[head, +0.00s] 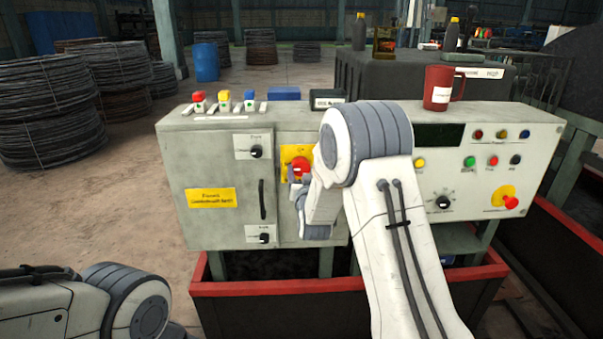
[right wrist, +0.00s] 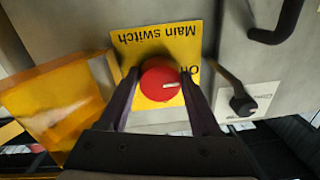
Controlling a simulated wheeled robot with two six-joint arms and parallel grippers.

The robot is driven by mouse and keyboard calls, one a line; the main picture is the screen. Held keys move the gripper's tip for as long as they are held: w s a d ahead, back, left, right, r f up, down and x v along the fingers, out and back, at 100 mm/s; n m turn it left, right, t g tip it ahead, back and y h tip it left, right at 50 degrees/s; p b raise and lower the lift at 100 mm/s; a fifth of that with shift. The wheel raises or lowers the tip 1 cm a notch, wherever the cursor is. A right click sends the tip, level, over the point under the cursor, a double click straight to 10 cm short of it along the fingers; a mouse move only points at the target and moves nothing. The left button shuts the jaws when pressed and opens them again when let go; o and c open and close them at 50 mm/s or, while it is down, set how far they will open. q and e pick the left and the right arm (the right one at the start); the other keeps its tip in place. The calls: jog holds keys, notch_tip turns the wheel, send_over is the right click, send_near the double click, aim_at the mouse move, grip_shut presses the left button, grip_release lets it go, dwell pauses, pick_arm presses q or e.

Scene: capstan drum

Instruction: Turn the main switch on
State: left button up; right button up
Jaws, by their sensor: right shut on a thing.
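The main switch is a red round knob (head: 300,167) on a yellow plate (head: 287,152) on the grey cabinet front. In the right wrist view the knob (right wrist: 160,80) appears upside down, with "Main switch" and part of "On" readable on the plate (right wrist: 150,42). A short white mark on the knob points to the right in that view. My right gripper (right wrist: 158,90) is shut on the knob, one finger on each side. In the head view my right arm hides part of the plate. My left gripper is out of view; only its arm shows at lower left.
An amber see-through panel (right wrist: 55,105) stands out beside the plate in the right wrist view. A black door handle (head: 262,199) and small black knobs (head: 256,152) are to the left. A red mug (head: 438,88) stands on the console. Red-rimmed bins (head: 270,287) are below.

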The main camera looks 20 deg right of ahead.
jog(key=shift+f+m+b, duration=0.15)
jog(key=shift+m+b, duration=0.45)
jog(key=shift+b, duration=0.3)
jog(key=m+b, duration=0.5)
jog(key=b, duration=0.1)
jog(key=m+b, duration=0.5)
jog(key=m+h+b, duration=0.1)
jog(key=m+b, duration=0.4)
jog(key=b, duration=0.1)
jog(key=shift+a+t+b, duration=0.25)
jog(key=shift+t+b, duration=0.05)
jog(key=shift+b, duration=0.05)
jog(key=shift+r+m+b, duration=0.35)
jog(key=shift+m+b, duration=0.75)
jog(key=shift+m, duration=0.2)
jog(key=o, duration=1.4)
jog(key=shift+w, duration=0.1)
jog(key=v, duration=1)
jog(key=shift+s+a, duration=0.2)
jog(key=shift+s, duration=0.05)
